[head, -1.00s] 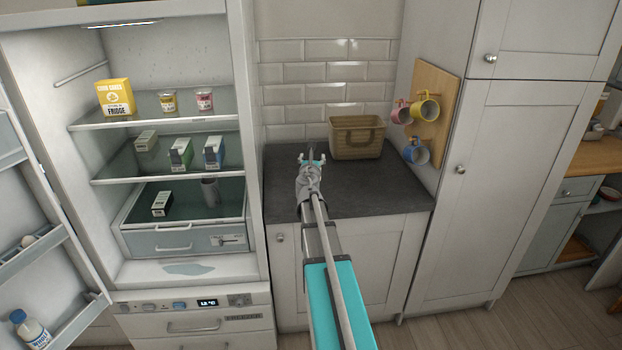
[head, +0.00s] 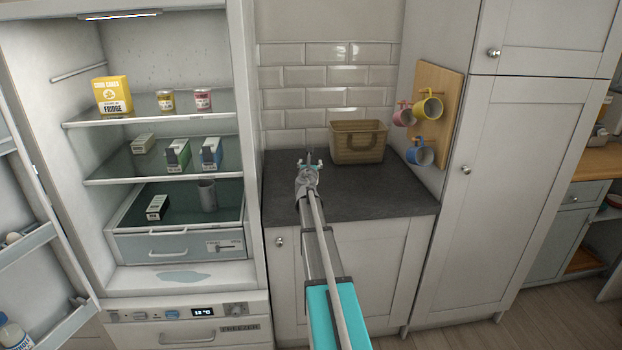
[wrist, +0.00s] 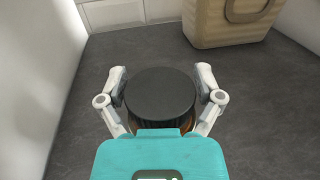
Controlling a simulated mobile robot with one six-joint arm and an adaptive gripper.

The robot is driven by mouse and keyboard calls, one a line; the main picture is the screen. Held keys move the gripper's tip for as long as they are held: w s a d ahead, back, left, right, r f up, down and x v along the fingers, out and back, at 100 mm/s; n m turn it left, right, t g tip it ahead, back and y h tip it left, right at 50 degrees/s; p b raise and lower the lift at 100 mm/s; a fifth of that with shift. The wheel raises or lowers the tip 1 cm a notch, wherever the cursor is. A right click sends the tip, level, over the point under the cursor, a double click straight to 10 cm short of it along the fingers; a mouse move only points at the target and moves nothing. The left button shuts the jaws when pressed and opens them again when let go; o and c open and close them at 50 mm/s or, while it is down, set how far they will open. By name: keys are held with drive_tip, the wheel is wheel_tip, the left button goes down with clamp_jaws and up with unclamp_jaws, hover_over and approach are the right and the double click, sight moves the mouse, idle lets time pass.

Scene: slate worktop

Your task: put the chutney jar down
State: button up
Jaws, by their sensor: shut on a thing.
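The chutney jar (wrist: 160,93) shows in the wrist view as a round black lid with a strip of brown glass below it. My gripper (wrist: 161,97) has one finger on each side of the jar and is shut on it. The jar looks upright, over the slate worktop (wrist: 258,110). I cannot tell whether its base touches the worktop. In the head view my gripper (head: 308,160) is over the left part of the worktop (head: 375,195), and the jar is hidden behind my wrist.
A woven basket (head: 357,143) stands at the back of the worktop, right of my gripper; it also shows in the wrist view (wrist: 215,22). Mugs hang on a wooden board (head: 452,110) at the right. The open fridge (head: 250,130) is at the left. The worktop's front right is clear.

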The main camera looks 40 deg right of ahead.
drive_tip(key=shift+w+d+f, duration=0.15)
drive_tip(key=shift+f, duration=0.1)
drive_tip(key=shift+w+d+f+b, duration=0.25)
drive_tip(key=shift+w+f+b, duration=0.2)
drive_tip(key=shift+f+b, duration=0.3)
drive_tip(key=shift+s+f+b, duration=0.1)
drive_tip(key=shift+f+b, duration=1.15)
drive_tip(key=shift+b, duration=0.1)
drive_tip(key=shift+f, duration=0.1)
drive_tip(key=o, duration=1.1)
drive_tip(key=shift+c, duration=0.2)
drive_tip(key=shift+r, duration=0.2)
drive_tip(key=v, duration=1.2)
drive_tip(key=shift+a, duration=0.1)
